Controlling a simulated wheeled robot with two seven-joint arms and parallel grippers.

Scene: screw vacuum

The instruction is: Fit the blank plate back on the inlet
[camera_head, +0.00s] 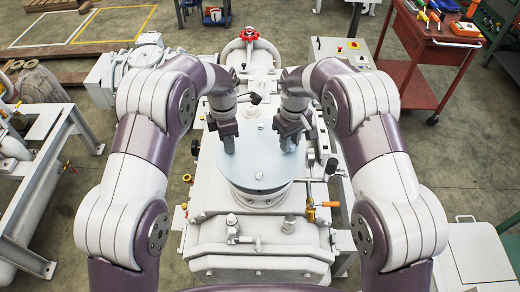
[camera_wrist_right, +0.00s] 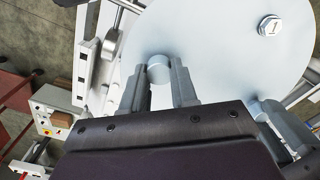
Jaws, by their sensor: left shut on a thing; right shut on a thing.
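The blank plate (camera_head: 258,160) is a round, flat, light grey disc with a bolt head (camera_wrist_right: 270,25) on its face. It lies over the round inlet (camera_head: 262,199) on top of the pump; I cannot tell whether it touches. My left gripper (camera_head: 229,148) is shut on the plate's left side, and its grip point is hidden. My right gripper (camera_head: 289,144) is at the plate's right side. In the right wrist view its fingers are shut on a short round knob of the plate (camera_wrist_right: 158,68). The inlet's top is hidden under the plate.
Valves with an orange handle (camera_head: 329,204) stick out at the front right. A red tool cart (camera_head: 430,55) stands at the back right, and a control box (camera_head: 342,51) stands beside the pump.

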